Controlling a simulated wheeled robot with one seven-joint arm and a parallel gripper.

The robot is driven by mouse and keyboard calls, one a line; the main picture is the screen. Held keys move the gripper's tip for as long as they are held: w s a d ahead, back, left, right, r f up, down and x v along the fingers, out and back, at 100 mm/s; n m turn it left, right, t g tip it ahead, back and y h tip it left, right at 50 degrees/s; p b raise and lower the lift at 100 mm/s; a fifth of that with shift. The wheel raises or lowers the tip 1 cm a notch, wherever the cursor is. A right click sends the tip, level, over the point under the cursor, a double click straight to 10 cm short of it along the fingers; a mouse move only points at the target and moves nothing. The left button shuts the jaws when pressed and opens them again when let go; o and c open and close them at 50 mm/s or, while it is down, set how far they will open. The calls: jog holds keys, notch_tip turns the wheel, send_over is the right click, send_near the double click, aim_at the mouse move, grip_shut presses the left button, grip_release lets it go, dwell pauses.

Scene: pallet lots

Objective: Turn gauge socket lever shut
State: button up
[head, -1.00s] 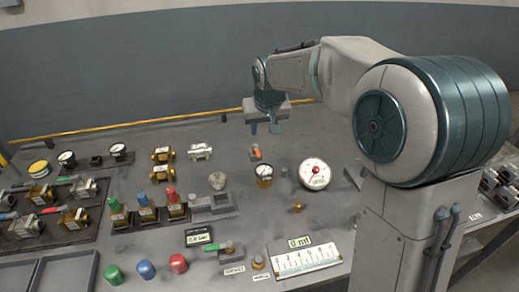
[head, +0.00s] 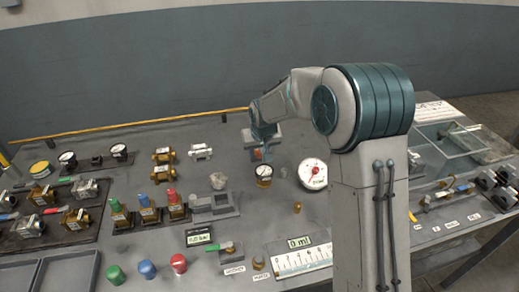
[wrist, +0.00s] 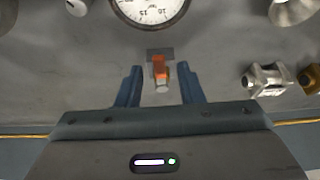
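A small orange lever (wrist: 159,70) on a dark grey block (wrist: 160,53) shows in the wrist view, between my fingertips. In the head view my gripper hides most of it. My gripper (wrist: 161,85) is open, with one blue finger on each side of the lever. I cannot tell whether either finger touches it. In the head view my gripper (head: 262,150) hangs low over the table, behind the small dial gauge (head: 264,171).
A larger white gauge (head: 312,174) stands right of the small one. A silver valve (head: 200,151) and brass valves (head: 163,155) lie to the left. A green-handled lever block (head: 230,248) and a ruler plate (head: 303,259) are at the front.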

grip_shut()
